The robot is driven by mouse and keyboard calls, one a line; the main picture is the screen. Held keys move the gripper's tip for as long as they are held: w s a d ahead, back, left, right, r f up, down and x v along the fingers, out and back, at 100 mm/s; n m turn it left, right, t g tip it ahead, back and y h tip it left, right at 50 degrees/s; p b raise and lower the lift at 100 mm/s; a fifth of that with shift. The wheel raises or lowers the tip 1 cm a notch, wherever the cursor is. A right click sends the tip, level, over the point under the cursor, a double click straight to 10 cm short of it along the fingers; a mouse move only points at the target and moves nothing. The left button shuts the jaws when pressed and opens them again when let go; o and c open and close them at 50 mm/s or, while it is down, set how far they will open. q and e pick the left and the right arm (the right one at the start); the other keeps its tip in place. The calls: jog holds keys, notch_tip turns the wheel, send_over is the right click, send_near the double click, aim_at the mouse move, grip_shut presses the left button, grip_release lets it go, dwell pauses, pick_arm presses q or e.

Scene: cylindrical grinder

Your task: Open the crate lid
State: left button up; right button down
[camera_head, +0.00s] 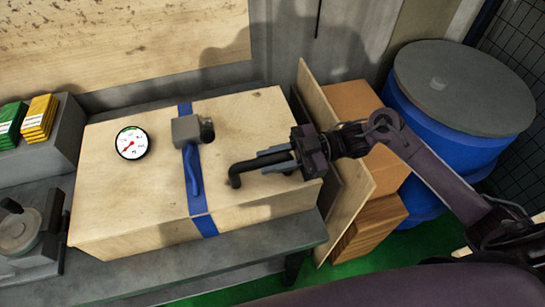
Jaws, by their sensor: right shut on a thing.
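The wooden crate (140,218) stands on the grey bench with its pale top, the lid (110,180), lying flat; I see no gap under it. A blue strap (203,203) runs over the crate, with a grey buckle (186,130) and a blue lever (194,170) on it. My right gripper (277,160) is over the right part of the lid, shut on a black bent bar (240,167). The bar's bent end points down toward the lid; I cannot tell whether it touches. My left gripper is not in view.
A round gauge (131,143) lies on the lid's left part. Green and yellow packs (38,118) sit on a grey block at left. A wooden panel (345,200), brown boxes (355,103) and a blue barrel (440,132) stand right of the bench (265,242).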

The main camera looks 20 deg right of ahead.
jog(key=shift+r, duration=0.15)
jog(key=w+r+m+p, duration=0.2)
jog(key=w+r, duration=0.3)
jog(key=r, duration=0.3)
jog(key=w+r+m+p, duration=0.2)
jog(key=w+r+p, duration=0.1)
jog(key=r, duration=0.5)
jog(key=shift+w+p, duration=0.35)
jog(key=shift+w, duration=0.55)
jog(key=shift+f, duration=0.1)
